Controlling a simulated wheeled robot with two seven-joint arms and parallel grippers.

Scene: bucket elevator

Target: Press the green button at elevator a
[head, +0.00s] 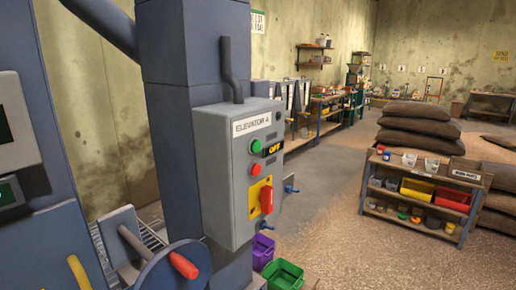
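A grey control box (232,180) labelled "ELEVATOR A" is fixed to a blue-grey column (185,110) near the middle of the head view. The green button (256,146) is near the top of its front face, left of a small display (272,149) that reads "OFF". A red button (255,169) is below the green one. A red lever (266,199) on a yellow plate is lower down. Neither of my grippers shows in the head view.
A crank wheel with a red handle (183,265) stands at lower left. Purple (262,250) and green (284,275) bins sit on the floor below the box. A low shelf (425,200) with containers and stacked sacks (418,128) is at right. Floor between is clear.

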